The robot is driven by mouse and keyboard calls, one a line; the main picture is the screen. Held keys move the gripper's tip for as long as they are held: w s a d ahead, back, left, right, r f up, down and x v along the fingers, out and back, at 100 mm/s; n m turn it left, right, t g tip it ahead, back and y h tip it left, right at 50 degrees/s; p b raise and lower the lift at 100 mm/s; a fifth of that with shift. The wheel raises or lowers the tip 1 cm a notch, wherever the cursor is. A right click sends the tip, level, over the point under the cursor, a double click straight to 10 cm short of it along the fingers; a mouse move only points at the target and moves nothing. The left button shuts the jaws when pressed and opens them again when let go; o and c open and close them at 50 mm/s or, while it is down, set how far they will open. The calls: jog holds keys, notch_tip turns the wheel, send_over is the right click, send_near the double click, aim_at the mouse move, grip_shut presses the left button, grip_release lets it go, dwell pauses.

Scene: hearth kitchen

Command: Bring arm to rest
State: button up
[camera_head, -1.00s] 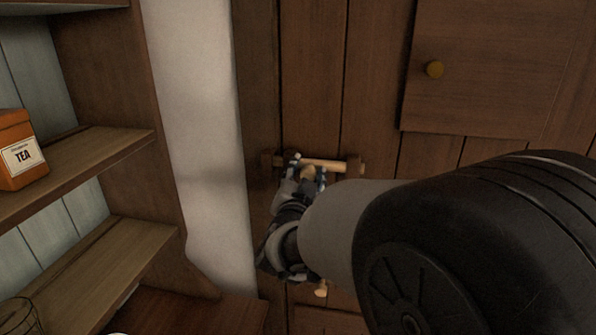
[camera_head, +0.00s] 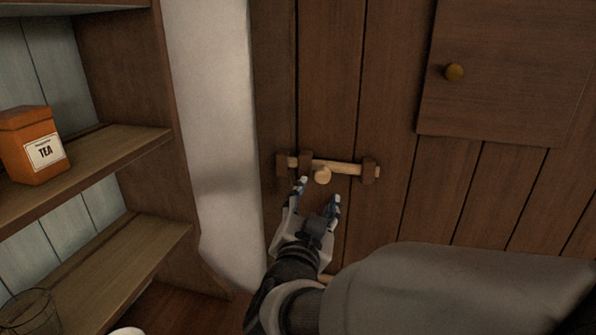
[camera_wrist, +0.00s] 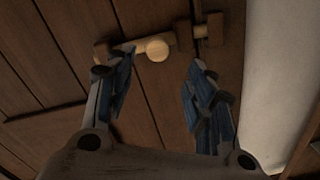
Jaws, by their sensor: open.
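My gripper (camera_head: 318,190) is open and empty in the head view, just below and in front of a wooden door latch. In the wrist view, my gripper (camera_wrist: 155,85) shows its two blue-padded fingers spread apart. The latch is a pale wooden bar (camera_head: 347,168) with a round knob (camera_head: 322,175), held across dark brackets on the plank door (camera_head: 395,200). The knob (camera_wrist: 157,50) also shows in the wrist view, beyond the fingertips and apart from them.
An open shelf unit (camera_head: 125,145) stands at the left with an orange tea tin (camera_head: 33,145) on it. A glass jar (camera_head: 30,312) sits lower left. A white wall strip (camera_head: 212,130) separates shelf and door. A small hatch (camera_head: 500,70) with a brass knob is upper right.

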jog(key=shift+v, duration=0.85)
jog(key=shift+w+a, duration=0.1)
jog(key=s+a+f+n+g+y+b, duration=0.2)
jog(key=s+f+n+g+y, duration=0.4)
jog(key=s+n+y, duration=0.15)
jog(key=s+d+f+g+h, duration=0.1)
jog(key=s+d+f+g, duration=0.1)
jog(key=s, duration=0.4)
jog(key=s+d+f+g+h, duration=0.1)
jog(key=s+d+f+g, duration=0.1)
jog(key=s, duration=0.4)
jog(key=s+d+f+g+h+b, duration=0.1)
jog(key=s+d+f+g, duration=0.1)
jog(key=s+d, duration=0.4)
jog(key=shift+s+f+n+g, duration=0.4)
jog(key=shift+s+f+n, duration=0.05)
jog(key=shift+f, duration=0.4)
